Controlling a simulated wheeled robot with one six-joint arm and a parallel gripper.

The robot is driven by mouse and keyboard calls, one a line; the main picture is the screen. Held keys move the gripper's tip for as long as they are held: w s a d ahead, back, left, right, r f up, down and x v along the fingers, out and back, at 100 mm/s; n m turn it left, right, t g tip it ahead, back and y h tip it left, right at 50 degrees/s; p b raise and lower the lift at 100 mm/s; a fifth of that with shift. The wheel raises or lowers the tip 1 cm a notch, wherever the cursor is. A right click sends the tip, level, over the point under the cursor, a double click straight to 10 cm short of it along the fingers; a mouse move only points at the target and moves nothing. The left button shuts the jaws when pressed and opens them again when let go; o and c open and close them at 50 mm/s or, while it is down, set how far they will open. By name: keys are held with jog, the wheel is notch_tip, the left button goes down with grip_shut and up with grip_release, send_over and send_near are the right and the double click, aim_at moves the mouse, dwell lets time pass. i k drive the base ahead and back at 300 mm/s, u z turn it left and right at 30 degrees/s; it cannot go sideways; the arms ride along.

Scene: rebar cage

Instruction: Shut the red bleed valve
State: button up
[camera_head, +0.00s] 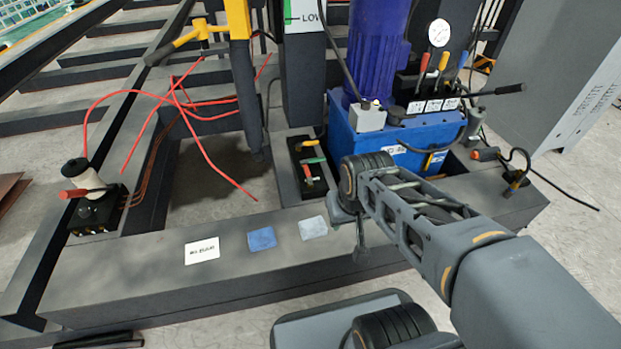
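A narrow black valve block (296,192) sits on the dark frame near the middle. It carries a small red lever (307,175), with a green lever (314,160) and a yellow lever (306,143) behind it. The red lever points along the block, while the other two lie more crosswise. No label shows which is the bleed valve. My gripper (361,254) hangs below my wrist, right of the block and apart from it. Its fingers are too dark and small to read.
Red hoses (205,150) cross the opening at left. A white card (202,250), a blue cloth (262,239) and a grey cloth (313,228) lie on the front beam.

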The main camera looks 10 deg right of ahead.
aim_at(305, 167)
jog(key=k, duration=0.3)
jog(key=u, duration=1.75)
jog(key=k, duration=0.75)
jog(key=z, duration=1.4)
jog(key=i, duration=0.95)
